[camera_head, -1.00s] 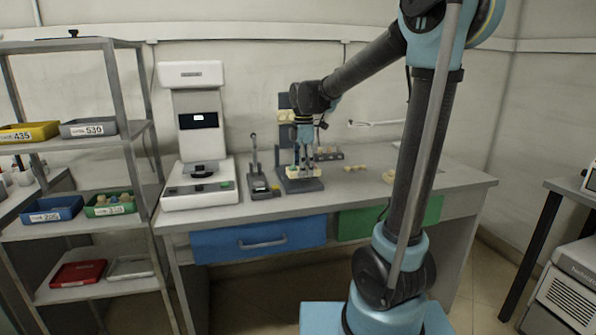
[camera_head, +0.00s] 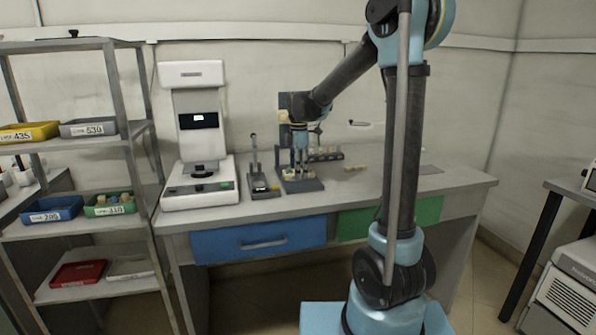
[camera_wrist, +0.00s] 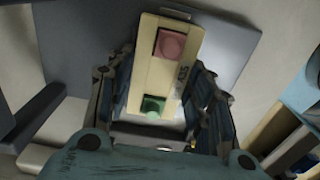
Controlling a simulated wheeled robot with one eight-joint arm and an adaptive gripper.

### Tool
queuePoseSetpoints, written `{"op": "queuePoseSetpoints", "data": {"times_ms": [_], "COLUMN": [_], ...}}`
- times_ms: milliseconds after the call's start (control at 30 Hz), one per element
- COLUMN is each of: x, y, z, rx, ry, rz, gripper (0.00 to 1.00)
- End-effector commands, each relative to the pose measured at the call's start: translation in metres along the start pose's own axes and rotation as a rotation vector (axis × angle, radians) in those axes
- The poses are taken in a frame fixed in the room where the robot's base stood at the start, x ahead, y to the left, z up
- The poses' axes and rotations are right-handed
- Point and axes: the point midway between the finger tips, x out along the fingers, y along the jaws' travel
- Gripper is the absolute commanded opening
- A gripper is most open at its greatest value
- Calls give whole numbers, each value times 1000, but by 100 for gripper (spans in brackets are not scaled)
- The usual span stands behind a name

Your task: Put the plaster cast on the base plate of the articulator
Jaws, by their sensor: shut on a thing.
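The plaster cast (camera_wrist: 152,75) is a cream block with a pink square and a green square on it. It fills the middle of the wrist view, between the two fingers of my gripper (camera_wrist: 163,108), which is shut on it. In the head view my gripper (camera_head: 299,166) points down over the articulator's dark base plate (camera_head: 313,187). The cast shows there as a pale strip (camera_head: 297,177) low between the fingertips, over the plate. The grey plate also shows behind the cast in the wrist view (camera_wrist: 232,42). I cannot tell whether cast and plate touch.
A small lever device (camera_head: 263,187) stands close left of the articulator, and a white machine (camera_head: 200,190) farther left. A dark rack (camera_head: 325,154) and small cream pieces (camera_head: 355,168) lie to the right.

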Motion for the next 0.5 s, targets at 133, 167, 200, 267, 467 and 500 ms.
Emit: {"op": "queuePoseSetpoints", "data": {"times_ms": [133,167,200,267,467,500], "x": [0,0,0,1,1,1], "y": [0,0,0,0,0,0], "z": [0,0,0,0,0,0], "rx": [0,0,0,0,1,1], "ry": [0,0,0,0,0,0], "rz": [0,0,0,0,0,0], "gripper": [19,19,19,19,68,68]}}
